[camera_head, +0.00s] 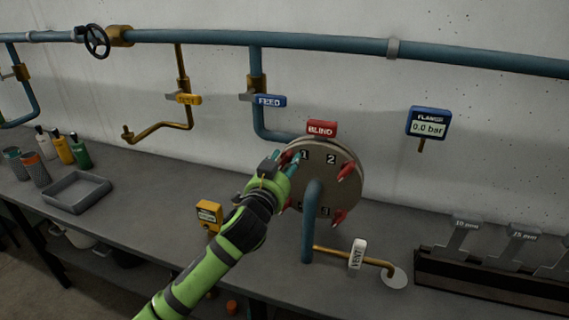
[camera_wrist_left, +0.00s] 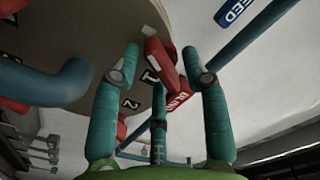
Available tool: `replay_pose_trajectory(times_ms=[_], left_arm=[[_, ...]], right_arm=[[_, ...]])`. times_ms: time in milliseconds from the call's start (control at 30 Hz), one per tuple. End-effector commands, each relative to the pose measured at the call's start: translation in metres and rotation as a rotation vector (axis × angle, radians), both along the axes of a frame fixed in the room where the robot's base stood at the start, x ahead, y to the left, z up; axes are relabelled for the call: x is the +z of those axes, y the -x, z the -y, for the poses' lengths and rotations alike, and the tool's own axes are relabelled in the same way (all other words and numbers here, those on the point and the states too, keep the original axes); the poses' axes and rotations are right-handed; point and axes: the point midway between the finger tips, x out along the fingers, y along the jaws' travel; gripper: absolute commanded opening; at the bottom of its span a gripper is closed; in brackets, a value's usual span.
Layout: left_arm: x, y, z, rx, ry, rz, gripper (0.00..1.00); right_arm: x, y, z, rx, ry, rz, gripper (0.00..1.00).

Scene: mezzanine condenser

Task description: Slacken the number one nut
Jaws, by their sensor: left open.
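The round blind flange (camera_head: 325,160) stands on the bench with a red BLIND tag on top and painted numbers. The number one nut (camera_wrist_left: 161,62), red, shows beside the painted 1 in the left wrist view, between my fingers; I cannot tell whether they touch it. In the head view my gripper mostly hides it. My left gripper (camera_head: 283,168) is open at the flange's upper left; its spread teal fingers also show in the left wrist view (camera_wrist_left: 160,75). Other red nuts show beside the 2 (camera_head: 346,171) and lower right (camera_head: 338,217). My right gripper is out of view.
A blue pipe (camera_head: 313,215) rises in front of the flange. A brass vent pipe with a white VENT tag (camera_head: 357,254) is at right. The FLANGE gauge (camera_head: 428,123) reads 0.0 bar. A wrench rack (camera_head: 480,281) stands far right, a grey tray (camera_head: 76,192) left.

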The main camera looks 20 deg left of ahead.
Motion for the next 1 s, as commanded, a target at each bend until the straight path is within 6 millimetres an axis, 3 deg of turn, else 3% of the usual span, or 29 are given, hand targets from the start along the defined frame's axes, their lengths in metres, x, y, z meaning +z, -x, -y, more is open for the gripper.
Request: replay_pose_trajectory(times_ms=[67,167,200,667,1000], left_arm=[[-0.0001,0.0001,0.0000,0.000,0.000,0.000,0.45],[-0.0001,0.0002,-0.0001,0.000,0.000,0.000,0.05],[-0.0002,0.0002,-0.0001,0.000,0.000,-0.001,0.00],[0.0002,0.0002,-0.0002,0.001,0.056,-0.002,0.00],[0.0015,0.0003,0.0004,0.001,0.306,-0.012,0.00]], right_arm=[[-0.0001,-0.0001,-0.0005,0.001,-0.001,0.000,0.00],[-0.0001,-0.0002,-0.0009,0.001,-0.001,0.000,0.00],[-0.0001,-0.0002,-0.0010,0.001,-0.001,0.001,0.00],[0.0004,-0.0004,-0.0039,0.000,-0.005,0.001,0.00],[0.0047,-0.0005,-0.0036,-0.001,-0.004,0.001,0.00]])
